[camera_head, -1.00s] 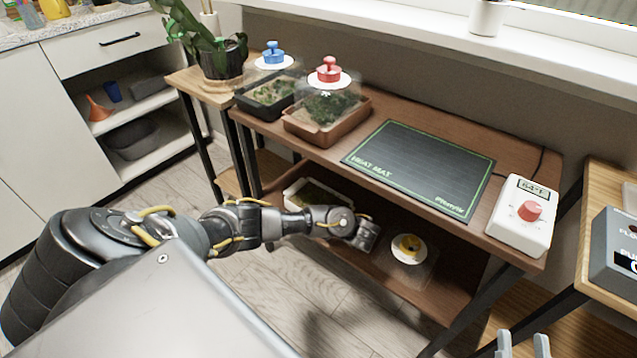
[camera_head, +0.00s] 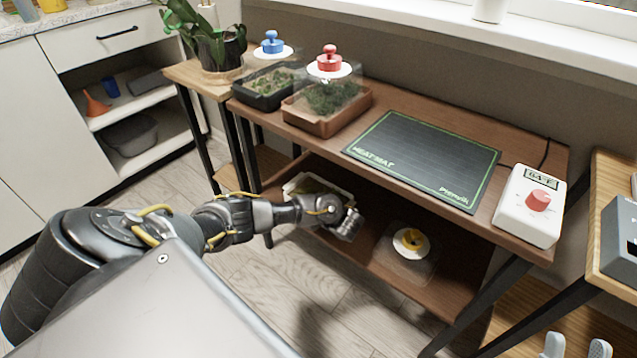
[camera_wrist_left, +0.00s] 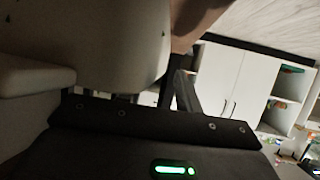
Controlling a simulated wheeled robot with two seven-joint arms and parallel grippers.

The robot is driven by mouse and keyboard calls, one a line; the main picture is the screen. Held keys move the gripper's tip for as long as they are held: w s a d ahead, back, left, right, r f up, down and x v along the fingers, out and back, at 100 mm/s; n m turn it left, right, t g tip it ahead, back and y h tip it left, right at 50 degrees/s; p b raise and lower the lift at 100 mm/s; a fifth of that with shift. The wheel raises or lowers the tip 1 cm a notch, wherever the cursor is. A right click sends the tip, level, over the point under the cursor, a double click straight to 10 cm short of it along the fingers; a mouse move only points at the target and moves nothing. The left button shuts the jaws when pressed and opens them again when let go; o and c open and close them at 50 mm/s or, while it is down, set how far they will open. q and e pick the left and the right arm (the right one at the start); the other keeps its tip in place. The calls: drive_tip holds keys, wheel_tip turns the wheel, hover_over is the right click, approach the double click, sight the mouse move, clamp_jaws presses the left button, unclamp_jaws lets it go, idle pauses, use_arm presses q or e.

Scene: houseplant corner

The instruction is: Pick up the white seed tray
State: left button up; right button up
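The white seed tray (camera_head: 296,187) is on the lower shelf of the plant stand, under the left end of the upper shelf. Green shows inside it, and my left arm hides part of its front. My left gripper (camera_head: 350,226) is at the tray's front right side; its fingers are hard to make out, and I cannot tell whether it touches the tray. In the left wrist view a large pale surface, too close and dark to identify, fills the upper left.
Above are a black tray (camera_head: 262,97), a terracotta tray (camera_head: 322,122), a heat mat (camera_head: 424,160) and a white controller (camera_head: 529,207). Open floor lies in front.

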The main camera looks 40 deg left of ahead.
use_arm(q)
clamp_jaws()
drive_tip(key=shift+r, duration=0.15)
idle(0.4)
